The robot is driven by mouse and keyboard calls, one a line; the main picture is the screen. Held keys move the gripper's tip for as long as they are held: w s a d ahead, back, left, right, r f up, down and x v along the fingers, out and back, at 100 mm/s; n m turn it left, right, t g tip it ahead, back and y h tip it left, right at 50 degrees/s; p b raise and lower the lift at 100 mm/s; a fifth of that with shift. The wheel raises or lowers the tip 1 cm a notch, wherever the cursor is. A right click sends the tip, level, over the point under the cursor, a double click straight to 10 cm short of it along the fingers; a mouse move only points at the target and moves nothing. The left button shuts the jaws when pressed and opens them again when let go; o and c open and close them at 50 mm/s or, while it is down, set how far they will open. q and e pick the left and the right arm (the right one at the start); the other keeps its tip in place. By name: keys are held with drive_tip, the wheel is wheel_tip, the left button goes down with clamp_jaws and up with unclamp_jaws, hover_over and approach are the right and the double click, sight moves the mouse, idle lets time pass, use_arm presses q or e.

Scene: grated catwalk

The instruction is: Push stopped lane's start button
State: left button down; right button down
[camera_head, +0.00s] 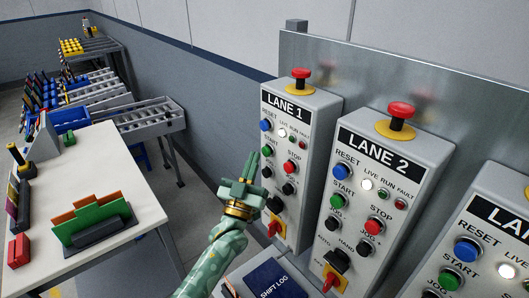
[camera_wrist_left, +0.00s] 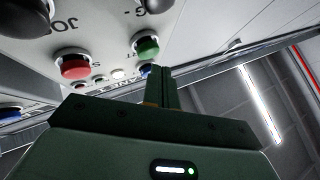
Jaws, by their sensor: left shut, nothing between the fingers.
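The Lane 1 box (camera_head: 318,112) and Lane 2 box (camera_head: 415,150) each carry labelled buttons. Lane 1's green START button (camera_head: 266,172) is right beside my left gripper (camera_head: 252,162), whose fingers are shut and empty. Lane 2's green START button (camera_head: 337,201) is farther right. A third box (camera_head: 480,250) is cut off, with a green button (camera_head: 449,279). In the left wrist view a green button (camera_wrist_left: 147,46) lies just above the closed fingertips, apparently apart, and a red button (camera_wrist_left: 73,67) is left. LIVE lamps glow white; I cannot tell which lane is stopped.
Red mushroom buttons (camera_head: 397,115) top the boxes, and red-yellow rotary switches (camera_head: 335,279) sit low on them. A blue shift log (camera_head: 272,281) lies below. A white table (camera_head: 110,170) with a green-orange rack (camera_head: 92,220) and conveyors (camera_head: 150,115) stand left. Floor between is clear.

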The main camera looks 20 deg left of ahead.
use_arm(q)
drive_tip(key=shift+w, duration=0.1)
idle(0.5)
drive_tip(key=shift+w+d, duration=0.2)
drive_tip(key=shift+w, duration=0.1)
drive_tip(key=shift+w+d+b, duration=0.4)
drive_tip(key=shift+w+b, duration=0.2)
drive_tip(key=shift+w, duration=0.05)
idle(1.0)
drive_tip(key=shift+s, duration=0.1)
drive_tip(key=shift+s+a+p, duration=0.6)
drive_tip(key=shift+s+p, duration=0.15)
drive_tip(key=shift+s, duration=0.2)
